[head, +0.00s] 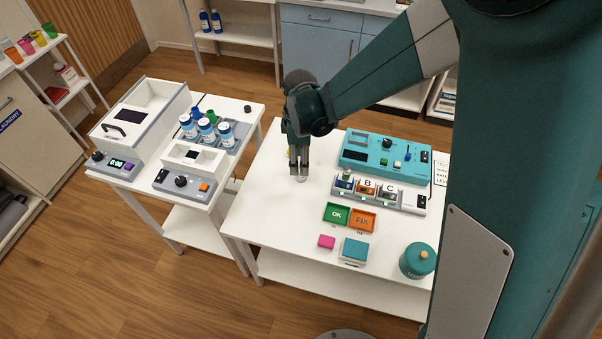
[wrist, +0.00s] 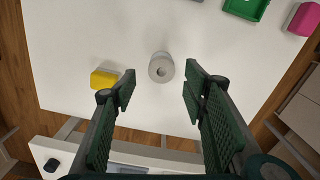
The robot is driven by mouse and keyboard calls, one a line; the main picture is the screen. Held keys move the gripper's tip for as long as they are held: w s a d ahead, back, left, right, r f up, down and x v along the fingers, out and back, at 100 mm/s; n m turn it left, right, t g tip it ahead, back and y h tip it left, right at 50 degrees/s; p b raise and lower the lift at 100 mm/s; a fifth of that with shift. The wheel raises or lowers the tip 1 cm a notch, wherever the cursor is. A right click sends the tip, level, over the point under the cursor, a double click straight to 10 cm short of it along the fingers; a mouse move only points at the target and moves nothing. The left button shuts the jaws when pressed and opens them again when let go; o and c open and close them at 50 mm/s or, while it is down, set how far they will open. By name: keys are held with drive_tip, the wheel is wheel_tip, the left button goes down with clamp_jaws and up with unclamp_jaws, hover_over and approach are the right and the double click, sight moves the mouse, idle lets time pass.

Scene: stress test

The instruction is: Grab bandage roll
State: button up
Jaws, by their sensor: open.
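The bandage roll (wrist: 161,67) is a small whitish-grey cylinder with a hole in its end. It rests on the white table (head: 270,208). In the wrist view it lies between the lines of my two fingers, slightly beyond their tips. In the head view the roll (head: 301,179) shows just below my gripper (head: 299,172), partly hidden by the fingers. My gripper points down over the table's left part. Its green padded fingers are apart and hold nothing; they also show in the wrist view (wrist: 160,88).
A yellow block (wrist: 104,79) lies left of the roll in the wrist view. In the head view, green OK (head: 337,214) and orange FIX (head: 362,220) trays, a pink block (head: 326,242) and a teal device (head: 385,158) share the table.

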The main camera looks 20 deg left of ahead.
drive_tip(key=shift+f, duration=0.6)
drive_tip(key=shift+f, duration=0.15)
drive_tip(key=shift+s+d+f+b, duration=0.1)
drive_tip(key=shift+f+b, duration=0.35)
drive_tip(key=shift+f, duration=2)
drive_tip(key=shift+c, duration=0.2)
drive_tip(key=c, duration=0.9)
